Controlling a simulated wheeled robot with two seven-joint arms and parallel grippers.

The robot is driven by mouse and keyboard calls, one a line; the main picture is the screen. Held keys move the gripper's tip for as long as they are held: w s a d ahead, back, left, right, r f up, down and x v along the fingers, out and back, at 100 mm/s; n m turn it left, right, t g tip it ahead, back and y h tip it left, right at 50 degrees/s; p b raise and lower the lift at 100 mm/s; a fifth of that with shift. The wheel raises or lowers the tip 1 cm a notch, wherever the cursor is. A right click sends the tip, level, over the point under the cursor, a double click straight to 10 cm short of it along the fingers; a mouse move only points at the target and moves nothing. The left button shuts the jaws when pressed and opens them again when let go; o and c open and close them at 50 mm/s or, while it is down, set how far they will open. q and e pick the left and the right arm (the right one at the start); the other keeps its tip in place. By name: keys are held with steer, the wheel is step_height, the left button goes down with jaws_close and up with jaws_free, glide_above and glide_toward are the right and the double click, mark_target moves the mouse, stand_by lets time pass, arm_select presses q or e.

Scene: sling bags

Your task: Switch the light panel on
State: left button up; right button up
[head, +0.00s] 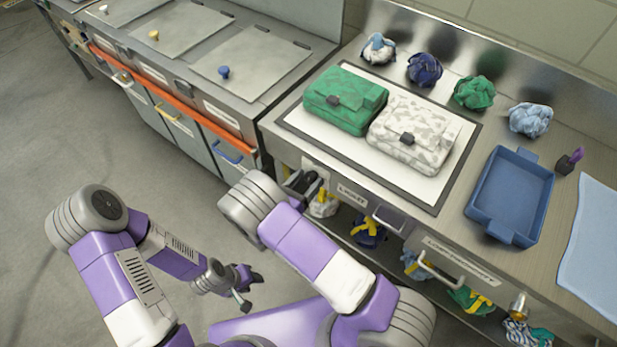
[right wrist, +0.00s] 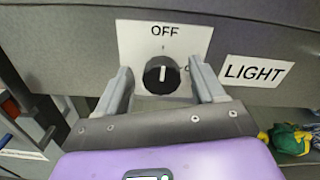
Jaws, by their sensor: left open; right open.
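The light panel (head: 293,119) is a white surface in a dark frame on the counter, under a green bag (head: 344,99) and a grey-white patterned bag (head: 413,134). Its black rotary knob (right wrist: 162,75) sits on a white plate on the counter front, beside a LIGHT label (right wrist: 255,71). The knob's white pointer points up towards OFF; the other marking is mostly hidden by a finger. My right gripper (right wrist: 160,68) is open, with one finger on each side of the knob. Contact cannot be told. My left gripper (head: 245,290) is open and empty, low over the floor.
A blue tray (head: 511,196) stands on the counter's right, near a blue cloth (head: 597,250). Several bundled bags line the back. A lower shelf holds more bundles. Lidded bins (head: 253,66) with an orange rail stand left. The floor at left is clear.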

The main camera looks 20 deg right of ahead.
steer(key=c, duration=1.1)
steer(key=shift+o, duration=0.2)
steer(key=m+b, duration=0.1)
steer(key=m, duration=0.3)
steer(key=shift+s+d+m+b, duration=0.1)
steer(key=shift+m+b, duration=0.2)
steer(key=m+b, duration=0.2)
steer(key=m, duration=0.2)
steer(key=shift+f+m, duration=0.1)
steer(key=shift+m, duration=0.2)
steer(key=m+b, duration=0.2)
steer(key=m, duration=0.2)
steer(key=shift+s+d+f+m, duration=0.1)
steer(key=shift+m, duration=0.2)
steer(key=shift+m+b, duration=1.2)
steer(key=shift+m, duration=0.9)
